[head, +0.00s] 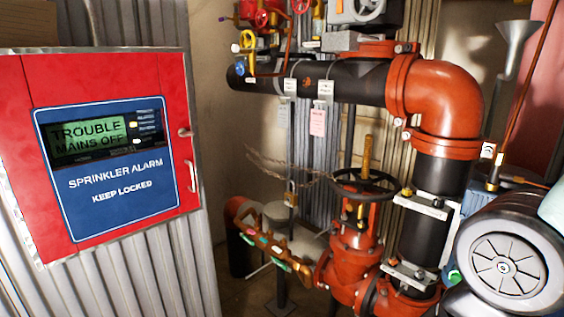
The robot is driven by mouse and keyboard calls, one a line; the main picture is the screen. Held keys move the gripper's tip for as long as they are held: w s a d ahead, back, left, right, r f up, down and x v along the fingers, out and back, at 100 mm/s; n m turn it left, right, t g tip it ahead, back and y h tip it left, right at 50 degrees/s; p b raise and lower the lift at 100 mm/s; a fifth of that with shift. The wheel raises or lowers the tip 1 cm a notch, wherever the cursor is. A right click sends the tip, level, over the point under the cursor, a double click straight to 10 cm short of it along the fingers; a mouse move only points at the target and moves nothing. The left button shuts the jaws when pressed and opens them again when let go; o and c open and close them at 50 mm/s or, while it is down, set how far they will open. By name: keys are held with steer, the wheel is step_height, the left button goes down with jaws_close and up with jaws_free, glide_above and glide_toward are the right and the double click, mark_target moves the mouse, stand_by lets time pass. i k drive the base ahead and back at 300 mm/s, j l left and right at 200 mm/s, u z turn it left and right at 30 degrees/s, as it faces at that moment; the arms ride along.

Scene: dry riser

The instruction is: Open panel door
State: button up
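The panel door (30,150) is the red front of a sprinkler alarm box at the left. It looks shut. A blue label on it reads "SPRINKLER ALARM KEEP LOCKED", and its green display (90,132) reads "TROUBLE MAINS OFF". A pale upright handle (191,176) is on the right side of the door. A small metal latch or lock (185,132) sits above the handle. My gripper does not show in the head view.
Red and black pipes (440,95) fill the right side, with a black handwheel valve (365,185) below them. A round grey motor-like unit (505,262) stands at the lower right. A corrugated metal sheet (150,270) is below the box.

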mark_target(63, 214)
steer(key=u, duration=1.35)
steer(key=z, duration=0.3)
